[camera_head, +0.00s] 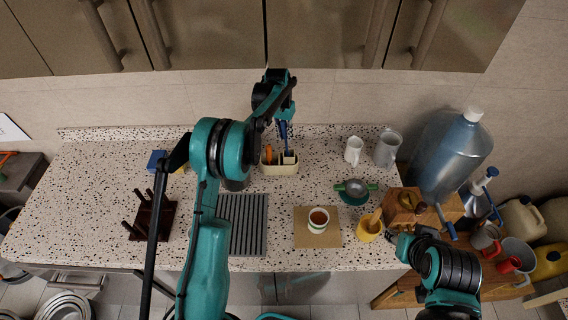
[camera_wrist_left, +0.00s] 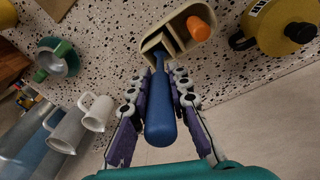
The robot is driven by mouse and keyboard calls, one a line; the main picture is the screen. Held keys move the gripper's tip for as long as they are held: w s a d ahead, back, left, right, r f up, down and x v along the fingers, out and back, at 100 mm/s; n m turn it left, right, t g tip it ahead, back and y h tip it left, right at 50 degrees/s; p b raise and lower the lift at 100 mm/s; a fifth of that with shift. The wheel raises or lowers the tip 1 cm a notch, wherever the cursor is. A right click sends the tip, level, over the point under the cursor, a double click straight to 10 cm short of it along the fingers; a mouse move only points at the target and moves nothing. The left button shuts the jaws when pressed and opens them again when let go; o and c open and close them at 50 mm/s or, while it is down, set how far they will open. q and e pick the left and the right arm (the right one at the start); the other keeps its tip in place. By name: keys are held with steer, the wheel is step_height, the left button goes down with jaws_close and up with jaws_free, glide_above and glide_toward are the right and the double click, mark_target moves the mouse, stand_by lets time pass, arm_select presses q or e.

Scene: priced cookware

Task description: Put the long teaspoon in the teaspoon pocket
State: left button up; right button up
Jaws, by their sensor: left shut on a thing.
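The long teaspoon shows as a thick blue handle (camera_wrist_left: 161,115) in the left wrist view, narrowing toward the cream pocketed holder (camera_wrist_left: 176,24). My left gripper (camera_wrist_left: 158,90) has its two fingers on either side of the handle and is shut on it. The teaspoon's far end is at a compartment of the holder; how deep it reaches is unclear. In the head view the blue handle (camera_head: 283,131) hangs from my left gripper (camera_head: 284,122), above the holder (camera_head: 281,170) at the counter's back. My right gripper (camera_head: 402,243) is near the front right, its fingers unclear.
An orange handle (camera_wrist_left: 201,26) stands in the holder. A yellow pot (camera_wrist_left: 275,28) is beside it. White jugs (camera_head: 354,150), a green-handled strainer (camera_head: 355,188), a cup on a board (camera_head: 305,238) and a grey rack (camera_head: 250,225) share the speckled counter. Cabinets (camera_head: 210,35) hang above.

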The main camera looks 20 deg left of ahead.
arm_select(q)
steer(key=shift+s+f, duration=0.1)
steer(key=shift+f, duration=0.5)
steer(key=shift+f+b, duration=1.15)
steer(key=shift+f, duration=0.85)
steer(key=o, duration=0.9)
steer(key=shift+o, duration=0.2)
steer(key=shift+r, duration=0.15)
steer(key=r, duration=0.7)
steer(key=shift+s+a+r, duration=0.1)
steer(key=shift+s+a, duration=0.05)
steer(key=shift+a, duration=0.15)
